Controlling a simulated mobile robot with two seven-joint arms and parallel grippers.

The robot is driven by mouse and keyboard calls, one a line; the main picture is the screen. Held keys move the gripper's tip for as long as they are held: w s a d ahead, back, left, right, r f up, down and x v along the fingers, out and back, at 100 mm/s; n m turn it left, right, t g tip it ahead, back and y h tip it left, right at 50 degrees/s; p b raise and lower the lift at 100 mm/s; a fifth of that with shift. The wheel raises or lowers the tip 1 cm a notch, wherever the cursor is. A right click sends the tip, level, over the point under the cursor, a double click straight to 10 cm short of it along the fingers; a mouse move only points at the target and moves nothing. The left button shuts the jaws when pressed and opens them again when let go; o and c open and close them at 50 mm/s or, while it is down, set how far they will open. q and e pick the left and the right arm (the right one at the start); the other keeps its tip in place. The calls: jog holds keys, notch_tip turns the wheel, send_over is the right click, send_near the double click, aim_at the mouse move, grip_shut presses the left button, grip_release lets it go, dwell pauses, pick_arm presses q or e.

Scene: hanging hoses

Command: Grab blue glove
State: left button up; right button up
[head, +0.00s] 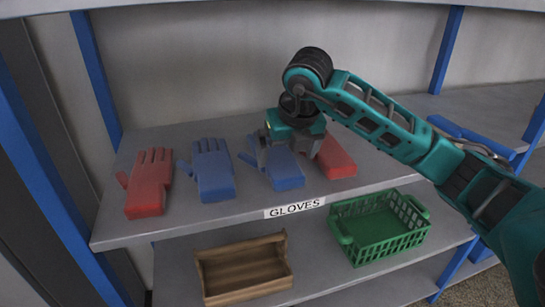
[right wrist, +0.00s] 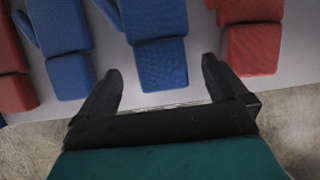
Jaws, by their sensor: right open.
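Two blue gloves lie on the upper grey shelf. One blue glove (head: 213,172) is left of my gripper; the other blue glove (head: 285,177) is under it and partly hidden by it. My right gripper (head: 283,155) is open above this second glove. In the right wrist view, my right gripper (right wrist: 158,88) has its two fingers apart, and the cuff of the second blue glove (right wrist: 161,65) shows between and beyond their tips. The first blue glove (right wrist: 70,75) lies left of the fingers there. I see nothing held. My left gripper is not in view.
A red glove (head: 148,185) lies at the left and another red glove (head: 335,158) right of my gripper, close to the right finger. A shelf label (head: 295,207) marks the front edge. A wooden crate (head: 243,269) and green basket (head: 382,228) stand below. Blue posts (head: 95,75) flank the shelf.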

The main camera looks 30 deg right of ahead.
aim_at(284, 167)
jog(key=x, duration=0.4)
jog(key=shift+s+a+f, duration=0.1)
jog(key=shift+s+f, duration=0.05)
jog(key=shift+f, duration=0.1)
jog(key=shift+c, duration=0.3)
jog(key=c, duration=1)
jog(key=shift+o, duration=0.2)
jog(key=shift+r, duration=0.15)
